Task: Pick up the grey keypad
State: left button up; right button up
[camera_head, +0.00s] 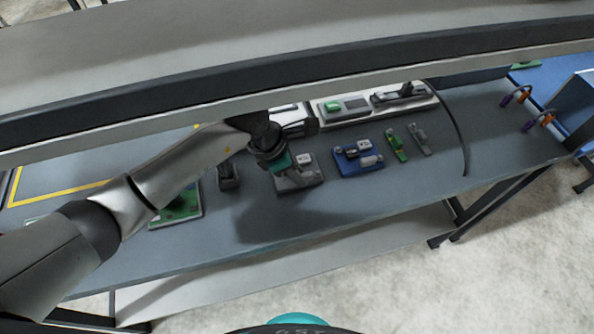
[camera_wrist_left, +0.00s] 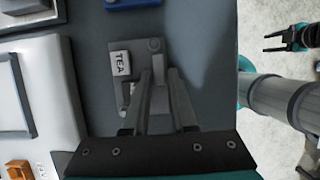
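The grey keypad (camera_head: 312,179) is a grey plate on the table below my left gripper. In the left wrist view the grey plate (camera_wrist_left: 125,92) carries a white block marked TEA, a round knob and a smaller part. My left gripper (camera_wrist_left: 160,72) reaches down over it, with a gap between its fingertips. The fingers overlap the plate in the picture. I see no firm grip, and contact is unclear. In the head view the wrist hides part of the plate. My right gripper (camera_wrist_left: 271,43) shows at the right of the wrist view, away from the table, fingers apart and empty.
A blue module (camera_head: 358,158) and green and grey strips (camera_head: 396,145) lie to the right. A dark grey part (camera_head: 228,177) and a green board (camera_head: 180,207) lie left. White dispensers (camera_head: 352,106) stand behind. A large beam (camera_head: 300,80) crosses above the table.

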pick_arm(q)
grip_shut()
jog(key=shift+w, duration=0.1)
dwell(0.6)
jog(key=shift+w+a+r, duration=0.1)
jog(key=shift+w+r, duration=0.25)
jog(key=shift+r, duration=0.05)
jog(key=w+a+r+b, duration=0.4)
jog(key=w+r+b, duration=0.2)
jog(key=w, duration=0.6)
jog(key=shift+w+r, duration=0.3)
jog(key=shift+r, duration=0.35)
jog(key=shift+r+p, duration=0.4)
jog(key=shift+r, duration=0.3)
jog(key=shift+r, duration=0.1)
